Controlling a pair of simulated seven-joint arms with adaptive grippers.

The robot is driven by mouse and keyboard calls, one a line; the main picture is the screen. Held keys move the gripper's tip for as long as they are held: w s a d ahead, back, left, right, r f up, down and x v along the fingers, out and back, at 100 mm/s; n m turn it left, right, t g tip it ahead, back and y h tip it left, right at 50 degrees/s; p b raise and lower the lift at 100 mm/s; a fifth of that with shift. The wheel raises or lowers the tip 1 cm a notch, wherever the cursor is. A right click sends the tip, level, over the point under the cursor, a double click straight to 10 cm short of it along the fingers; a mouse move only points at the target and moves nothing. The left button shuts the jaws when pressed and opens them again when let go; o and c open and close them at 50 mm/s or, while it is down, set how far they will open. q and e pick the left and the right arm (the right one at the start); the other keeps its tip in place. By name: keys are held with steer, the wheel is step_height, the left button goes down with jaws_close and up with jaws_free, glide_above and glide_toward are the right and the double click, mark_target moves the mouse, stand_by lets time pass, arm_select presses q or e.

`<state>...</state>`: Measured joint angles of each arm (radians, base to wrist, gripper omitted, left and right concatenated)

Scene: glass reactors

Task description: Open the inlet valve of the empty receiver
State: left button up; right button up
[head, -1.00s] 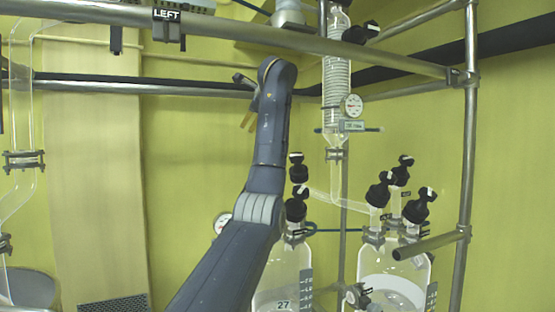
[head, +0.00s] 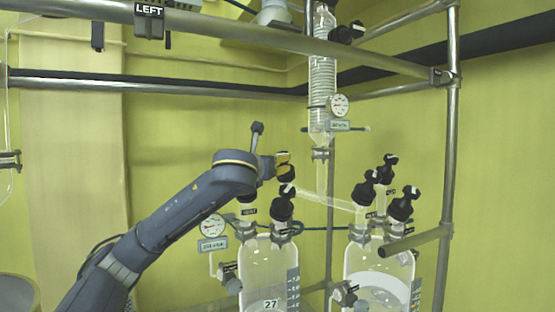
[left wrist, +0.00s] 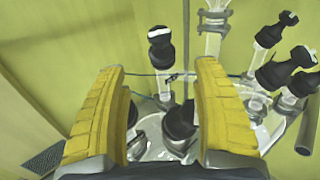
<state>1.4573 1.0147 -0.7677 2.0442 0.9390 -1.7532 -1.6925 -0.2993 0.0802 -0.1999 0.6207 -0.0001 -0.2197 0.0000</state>
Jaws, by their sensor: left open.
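The left receiver (head: 262,262), tagged 27, is a clear glass vessel that looks empty. The right receiver (head: 372,268) has white contents. On the left receiver's top stand a black valve knob (head: 282,205) and a second black knob (head: 247,196) partly behind my arm. Their small labels are too blurred for me to tell which is the inlet. In the left wrist view, a black knob (left wrist: 180,122) shows between the open fingers. My right gripper is out of view.
Several black knobs (head: 402,205) top the right receiver. A glass coil column (head: 322,80) with a gauge (head: 339,105) stands behind. Another gauge (head: 213,226) sits left of the left receiver. Metal rails (head: 250,33) cross above, and a post (head: 449,150) stands at right.

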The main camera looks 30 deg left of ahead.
arm_select(q)
steer(key=x, duration=1.7)
steer(key=c, duration=1.3)
